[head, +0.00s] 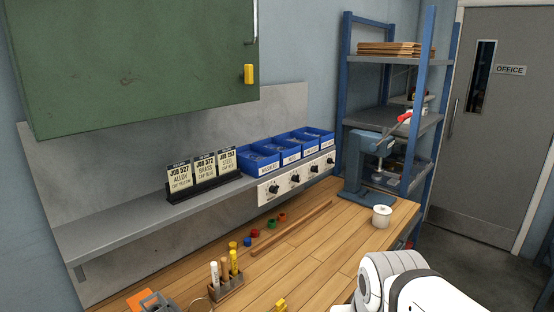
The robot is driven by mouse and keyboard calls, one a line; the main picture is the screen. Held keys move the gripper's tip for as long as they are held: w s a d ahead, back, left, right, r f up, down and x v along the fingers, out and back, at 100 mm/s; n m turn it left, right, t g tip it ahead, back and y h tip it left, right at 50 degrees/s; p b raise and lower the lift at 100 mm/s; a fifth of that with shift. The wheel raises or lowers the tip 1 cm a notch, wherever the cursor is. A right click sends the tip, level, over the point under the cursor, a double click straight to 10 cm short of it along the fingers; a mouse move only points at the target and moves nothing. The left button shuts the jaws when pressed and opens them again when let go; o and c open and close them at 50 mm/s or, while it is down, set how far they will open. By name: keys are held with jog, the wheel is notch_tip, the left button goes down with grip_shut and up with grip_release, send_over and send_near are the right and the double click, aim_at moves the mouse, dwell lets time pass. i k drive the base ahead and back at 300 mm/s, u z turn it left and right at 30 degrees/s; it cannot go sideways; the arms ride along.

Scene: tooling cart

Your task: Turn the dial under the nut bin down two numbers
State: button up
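Several blue bins stand in a row on the grey shelf: the nearest (251,164), then a second (283,158), a third (302,151) and the farthest (326,142). Their front labels are too small to read surely, so I cannot tell which is the nut bin. A pale panel under them carries one black dial per bin: first dial (273,189), second dial (295,178), third dial (313,169) and last dial (330,160). The dial numbers are too small to read. My white arm shows at the bottom right; my gripper is out of view.
Job cards (204,174) stand on the shelf (135,219) left of the bins. A green cabinet (135,60) hangs above. On the wooden bench are a thin wooden strip (292,228), coloured rings, a marker holder (227,288), a white pot (382,216) and a blue press (361,165).

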aim_at(295, 178)
jog(key=u, duration=0.05)
jog(key=k, duration=1.1)
jog(key=z, duration=0.5)
jog(key=i, duration=1.6)
jog(key=u, duration=0.2)
